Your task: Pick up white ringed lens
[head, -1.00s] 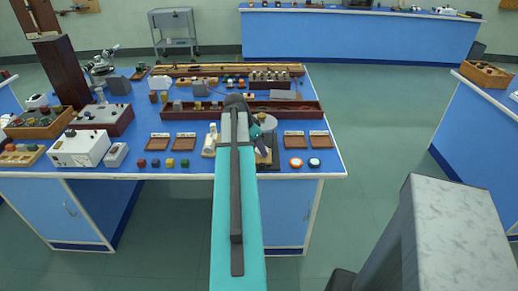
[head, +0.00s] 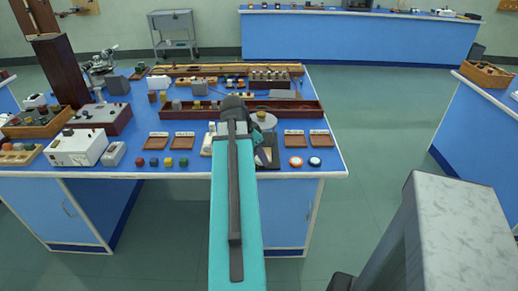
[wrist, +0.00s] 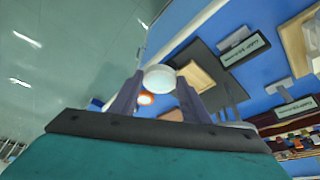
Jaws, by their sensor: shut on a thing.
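The white ringed lens (wrist: 160,77) shows in the wrist view as a pale round disc between my fingertips. My gripper (wrist: 159,84) is shut on it, with one dark finger on each side. In the head view my arm reaches over the front of the near blue bench (head: 200,205), and my gripper (head: 263,154) is by the dark mat; the lens cannot be made out there. An orange ringed lens (head: 296,162) lies on the bench to the right, and also shows in the wrist view (wrist: 146,98).
A blue-ringed lens (head: 314,162) lies beside the orange one, close to the bench's front right corner. Two brown trays (head: 295,141) stand behind them. A grey round piece (head: 265,121) and a long wooden tray (head: 300,113) are farther back.

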